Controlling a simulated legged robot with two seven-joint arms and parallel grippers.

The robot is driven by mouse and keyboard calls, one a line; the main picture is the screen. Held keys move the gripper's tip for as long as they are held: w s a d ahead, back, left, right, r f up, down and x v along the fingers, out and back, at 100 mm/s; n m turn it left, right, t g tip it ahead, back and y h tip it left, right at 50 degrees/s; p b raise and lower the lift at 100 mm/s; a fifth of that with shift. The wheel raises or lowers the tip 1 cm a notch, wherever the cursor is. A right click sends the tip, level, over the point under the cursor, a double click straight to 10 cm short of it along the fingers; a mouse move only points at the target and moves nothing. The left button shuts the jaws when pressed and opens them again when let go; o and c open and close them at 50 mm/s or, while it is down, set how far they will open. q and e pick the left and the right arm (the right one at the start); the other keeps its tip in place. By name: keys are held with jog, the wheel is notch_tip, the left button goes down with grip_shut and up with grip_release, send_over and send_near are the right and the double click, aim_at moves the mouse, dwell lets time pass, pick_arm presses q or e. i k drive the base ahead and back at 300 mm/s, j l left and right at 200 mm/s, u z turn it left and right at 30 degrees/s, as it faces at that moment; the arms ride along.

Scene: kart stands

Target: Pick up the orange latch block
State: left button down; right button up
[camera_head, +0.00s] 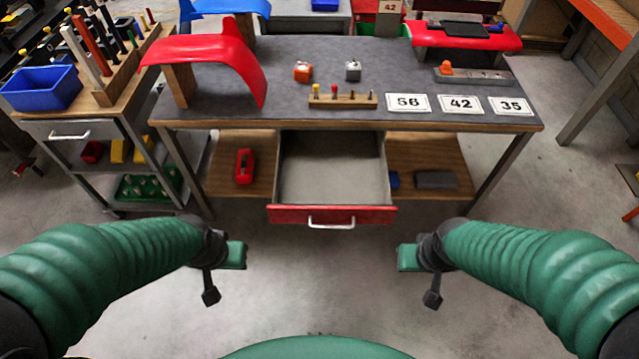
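A small orange block (302,71) with a light top detail stands on the grey tabletop, left of a similar grey block (353,70). Another small orange piece (446,68) sits at the left end of a grey rail (480,77) at the table's right. I cannot tell for sure which orange piece is the latch block. My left gripper (224,276) and my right gripper (419,278) are in front of the table, low and well away from both pieces. Their finger parts look spread apart, with nothing between them.
An open drawer (330,214) with a red front juts out between my arms. A red curved panel (215,48) stands left. A cart (75,131) adjoins the table.

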aim_at(304, 76)
jog(key=i+j+u, duration=0.2)
jog(key=i+j, duration=1.7)
jog(key=i, duration=0.4)
